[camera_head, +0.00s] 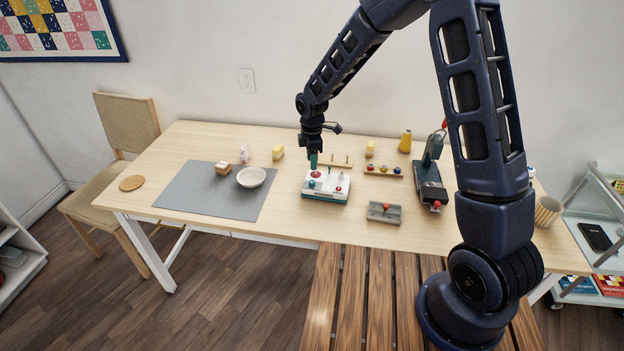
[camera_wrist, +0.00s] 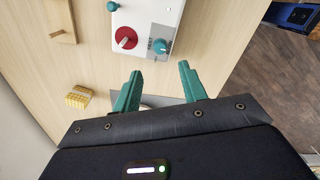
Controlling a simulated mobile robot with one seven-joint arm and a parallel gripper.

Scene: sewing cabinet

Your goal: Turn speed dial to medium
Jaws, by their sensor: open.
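A white control box (camera_head: 326,187) with a teal base stands on the table below my gripper. My gripper (camera_head: 313,160) is over the box's back left part. Its teal fingers (camera_wrist: 158,72) are open and empty, with the near teal knob just beyond the tips.
A grey tray (camera_head: 384,212) and a dark sewing machine (camera_head: 430,180) stand right.

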